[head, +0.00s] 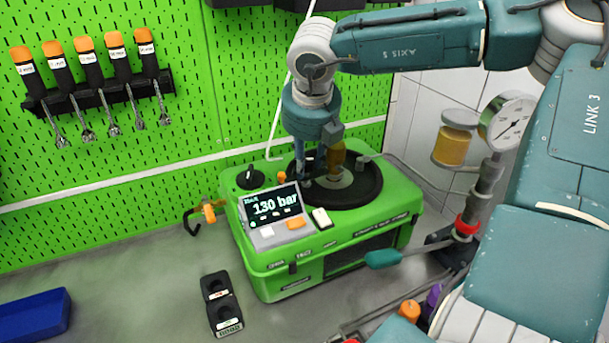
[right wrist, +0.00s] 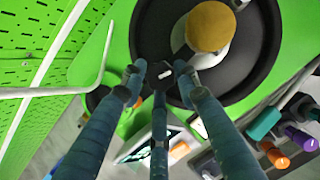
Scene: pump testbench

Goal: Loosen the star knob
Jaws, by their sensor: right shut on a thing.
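The green pump testbench (head: 280,268) stands on the grey bench top, with a round black plate (head: 367,190) on its top. My right gripper (head: 306,181) reaches down to the plate's front left edge. In the right wrist view, the tips of my right gripper (right wrist: 160,75) are closed around a small black knob with a white mark (right wrist: 165,74), which I take to be the star knob. The fingers hide most of it, and its star shape is not clear. A yellow-brown round part (right wrist: 210,27) stands at the plate's middle, beside the fingers. My left gripper is not in view.
A display reading 130 bar (head: 272,207) and a black dial (head: 250,177) are left of the gripper. A gauge (head: 507,122) and pipework stand at the right. A black two-socket holder (head: 222,303) and blue bin (head: 35,315) are on the bench.

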